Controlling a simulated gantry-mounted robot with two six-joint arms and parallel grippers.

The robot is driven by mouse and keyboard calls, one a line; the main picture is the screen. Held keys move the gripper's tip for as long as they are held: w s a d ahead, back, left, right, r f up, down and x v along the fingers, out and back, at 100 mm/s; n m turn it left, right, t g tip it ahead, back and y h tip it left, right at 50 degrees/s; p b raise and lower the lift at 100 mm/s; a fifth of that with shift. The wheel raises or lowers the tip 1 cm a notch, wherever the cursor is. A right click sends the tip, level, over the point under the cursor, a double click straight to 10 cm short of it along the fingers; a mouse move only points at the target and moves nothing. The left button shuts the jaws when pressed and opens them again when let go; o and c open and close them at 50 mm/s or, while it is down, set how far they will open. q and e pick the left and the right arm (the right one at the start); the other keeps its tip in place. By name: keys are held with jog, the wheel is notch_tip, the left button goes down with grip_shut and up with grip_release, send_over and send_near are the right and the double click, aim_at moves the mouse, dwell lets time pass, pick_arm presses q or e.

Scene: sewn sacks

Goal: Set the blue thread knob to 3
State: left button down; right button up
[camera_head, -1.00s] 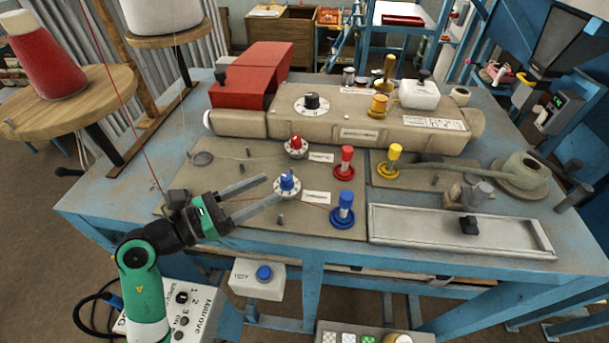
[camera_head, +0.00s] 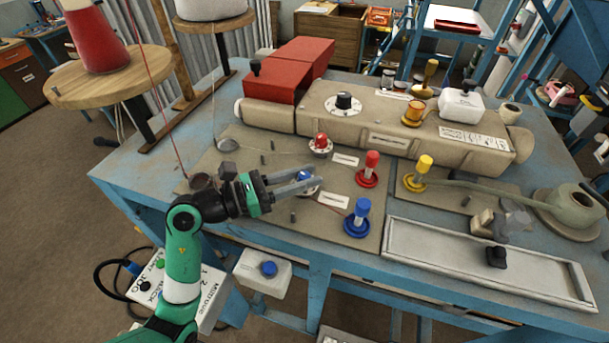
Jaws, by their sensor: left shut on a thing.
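The blue thread knob (camera_head: 305,176) sits on a white numbered dial on the beige plate, left of the blue spool-like post (camera_head: 359,214). My left gripper (camera_head: 312,180) reaches in from the left and its two grey fingers are shut on the blue knob. The fingers cover much of the knob and its dial, so the number it points to cannot be read. My right gripper is not in view.
A red knob (camera_head: 320,143) on a white dial stands just behind. A red post (camera_head: 369,167) and a yellow post (camera_head: 418,172) stand to the right. A grey tray (camera_head: 470,262) lies at the front right. A red thread runs down at the left.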

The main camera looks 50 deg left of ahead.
pick_arm(q)
jog(key=shift+d+r+n+t+y+p, duration=0.1)
jog(key=shift+n+t+y+p, duration=0.1)
jog(key=shift+n+y+p, duration=0.8)
jog(key=shift+d+r+n+t+y+p, duration=0.15)
jog(key=shift+n+y+p, duration=0.35)
jog(key=shift+y+p, duration=1)
jog(key=shift+a+f+n+y, duration=0.15)
jog(key=shift+f+n+y, duration=0.35)
jog(key=shift+y, duration=0.1)
jog(key=shift+r+n+y, duration=0.15)
jog(key=shift+n+y, duration=0.15)
jog(key=shift+y, duration=0.2)
jog(key=c, duration=0.6)
grip_release()
